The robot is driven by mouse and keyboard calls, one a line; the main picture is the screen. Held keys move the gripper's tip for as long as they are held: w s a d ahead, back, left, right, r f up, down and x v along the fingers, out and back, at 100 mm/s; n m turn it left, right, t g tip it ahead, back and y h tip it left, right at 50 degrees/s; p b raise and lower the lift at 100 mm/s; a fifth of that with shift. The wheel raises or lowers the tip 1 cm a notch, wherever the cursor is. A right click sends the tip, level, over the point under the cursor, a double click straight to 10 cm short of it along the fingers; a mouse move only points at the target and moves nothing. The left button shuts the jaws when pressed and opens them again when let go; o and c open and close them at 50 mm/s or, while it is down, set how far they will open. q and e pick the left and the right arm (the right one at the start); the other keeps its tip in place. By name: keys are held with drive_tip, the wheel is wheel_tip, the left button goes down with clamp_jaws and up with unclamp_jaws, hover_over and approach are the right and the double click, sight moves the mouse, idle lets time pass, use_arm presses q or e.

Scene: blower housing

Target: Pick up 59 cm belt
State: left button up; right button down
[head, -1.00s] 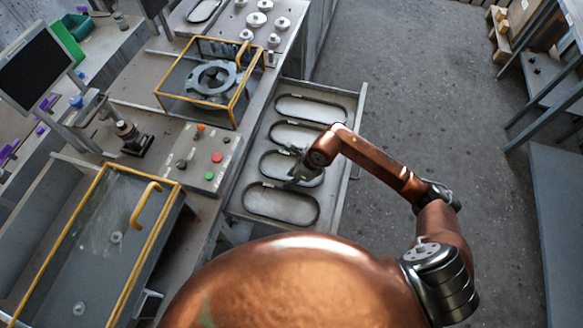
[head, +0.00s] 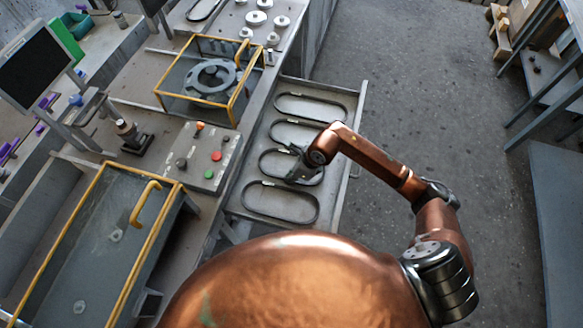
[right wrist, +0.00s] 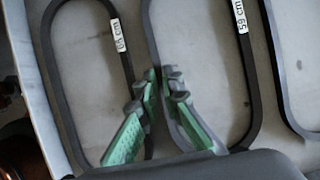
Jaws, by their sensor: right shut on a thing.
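The 59 cm belt (right wrist: 249,85) is a dark oval loop lying in an open drawer, with a white "59 cm" label on its right strand in the right wrist view. In the head view it is the third loop (head: 264,164) from the top, partly covered by my gripper. My right gripper (right wrist: 164,76) has green-padded fingers and is shut on the belt's left strand in the wrist view. In the head view my right gripper (head: 293,177) is low over the drawer. The exact contact is partly hidden by the fingertips. My left gripper is not in view.
A neighbouring belt (right wrist: 72,100), its label apparently reading 65 cm, lies left of the fingers in the wrist view. The drawer (head: 352,112) has raised walls. A control box (head: 205,158) and yellow-framed housings (head: 158,100) stand left on the bench.

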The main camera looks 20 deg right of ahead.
drive_tip(key=shift+r, duration=0.1)
drive_tip(key=shift+r, duration=0.65)
drive_tip(key=s+a+r+p, duration=0.1)
drive_tip(key=s+r+p, duration=0.3)
drive_tip(key=s+r, duration=1)
wheel_tip(320, 180, up, 2)
drive_tip(key=shift+r, duration=0.25)
